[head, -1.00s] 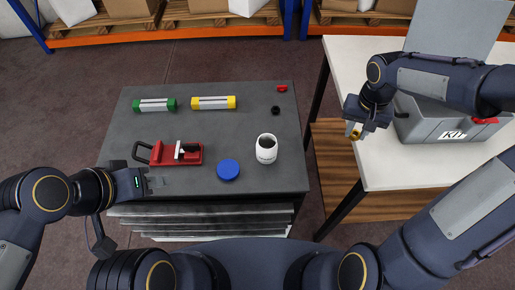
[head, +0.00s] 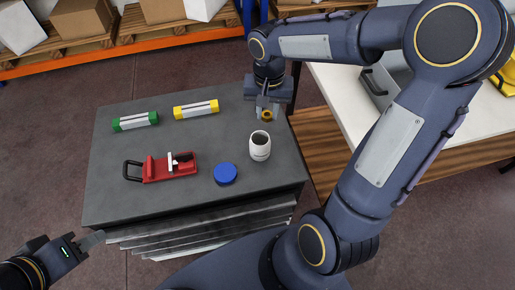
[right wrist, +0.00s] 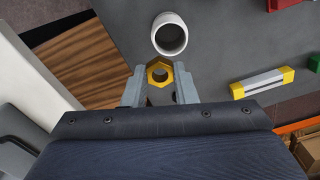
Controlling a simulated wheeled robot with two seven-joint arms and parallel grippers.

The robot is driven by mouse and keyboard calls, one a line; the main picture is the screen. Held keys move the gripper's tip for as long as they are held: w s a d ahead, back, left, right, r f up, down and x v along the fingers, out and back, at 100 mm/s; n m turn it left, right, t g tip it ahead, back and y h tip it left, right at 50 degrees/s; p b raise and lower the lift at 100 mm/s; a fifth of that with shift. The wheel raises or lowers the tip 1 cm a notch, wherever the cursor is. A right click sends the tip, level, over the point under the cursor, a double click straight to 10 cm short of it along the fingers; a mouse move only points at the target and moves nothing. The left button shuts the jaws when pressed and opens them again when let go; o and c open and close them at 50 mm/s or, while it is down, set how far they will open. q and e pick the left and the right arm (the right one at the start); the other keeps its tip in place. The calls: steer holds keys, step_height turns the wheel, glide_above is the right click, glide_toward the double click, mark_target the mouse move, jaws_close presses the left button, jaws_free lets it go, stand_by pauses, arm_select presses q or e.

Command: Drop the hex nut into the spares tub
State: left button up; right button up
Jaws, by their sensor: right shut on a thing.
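The brass-coloured hex nut (right wrist: 152,74) is pinched between the fingertips of my right gripper (right wrist: 160,84); it also shows in the head view (head: 267,118). My right gripper (head: 267,108) is above the back right part of the dark table. A white, open-topped tub (head: 260,150), which looks like the spares tub, stands upright just in front of the nut. In the right wrist view the tub (right wrist: 169,40) shows beyond the nut, its mouth clear. My left gripper (head: 92,240) is off the table's front left corner; its jaw gap is unclear.
On the dark table (head: 110,200) are a blue disc (head: 225,174), a red clamp (head: 165,168), and green (head: 135,121) and yellow (head: 196,109) capped bars. A white table (head: 340,100) with a grey case (head: 385,85) stands at the right, partly behind my right arm.

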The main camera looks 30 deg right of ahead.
steer(key=shift+f+b, duration=1.15)
steer(key=shift+f, duration=0.75)
steer(key=o, duration=1.1)
steer(key=shift+c, duration=0.2)
steer(key=shift+r, duration=0.15)
step_height(320, 180, up, 8)
steer(key=shift+f, duration=0.15)
steer(key=s+a+n+t+y, duration=0.2)
steer(key=s, duration=0.6)
steer(key=s+a+f+n+t+y, duration=0.1)
steer(key=s+a+n+t, duration=0.1)
steer(key=s, duration=0.7)
steer(key=shift+n+t+y, duration=0.4)
steer(key=shift+t, duration=0.4)
